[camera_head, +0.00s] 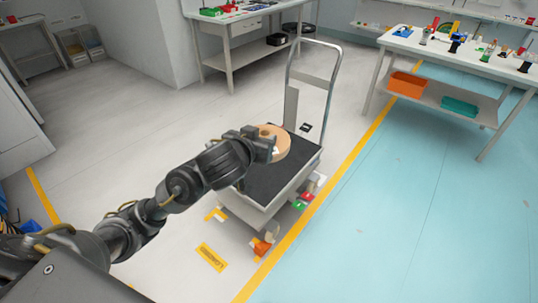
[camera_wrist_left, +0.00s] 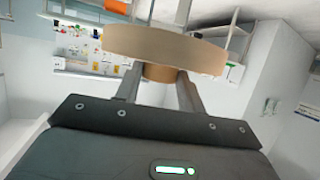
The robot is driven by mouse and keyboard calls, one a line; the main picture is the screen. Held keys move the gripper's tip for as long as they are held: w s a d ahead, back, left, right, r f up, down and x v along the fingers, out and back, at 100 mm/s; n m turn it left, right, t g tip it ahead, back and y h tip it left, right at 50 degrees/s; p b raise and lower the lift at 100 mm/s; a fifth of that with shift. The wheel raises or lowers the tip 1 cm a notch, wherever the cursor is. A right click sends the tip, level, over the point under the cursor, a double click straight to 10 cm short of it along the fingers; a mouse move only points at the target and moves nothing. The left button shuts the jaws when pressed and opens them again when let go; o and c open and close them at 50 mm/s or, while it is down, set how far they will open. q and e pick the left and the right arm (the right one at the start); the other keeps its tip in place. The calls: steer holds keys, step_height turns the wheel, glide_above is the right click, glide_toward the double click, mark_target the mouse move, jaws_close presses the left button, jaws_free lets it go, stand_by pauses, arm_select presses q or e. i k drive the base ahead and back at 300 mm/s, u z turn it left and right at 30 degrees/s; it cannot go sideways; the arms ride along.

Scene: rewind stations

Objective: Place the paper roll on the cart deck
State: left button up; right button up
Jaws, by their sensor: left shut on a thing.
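The tan paper roll (camera_head: 281,143) is at the end of my left arm in the head view, over the cart in the picture. It also shows in the left wrist view (camera_wrist_left: 165,48), with its wide disc beyond the fingers. My left gripper (camera_head: 268,148) is shut on the narrower part of the roll, with one finger on each side in the left wrist view. The cart deck (camera_head: 270,180) is a dark, bare mat on a grey cart. I cannot tell the exact gap between roll and deck. My right gripper is not in view.
The cart's tall handle (camera_head: 337,90) rises at its far end. Small coloured items (camera_head: 303,203) lie near the cart's right side. A workbench (camera_head: 468,57) with tools stands at the right, with an orange bin (camera_head: 407,84) on its lower shelf. The blue floor is clear.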

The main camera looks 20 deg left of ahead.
mark_target(251, 170)
steer(key=i, duration=0.9)
steer(key=u, duration=0.05)
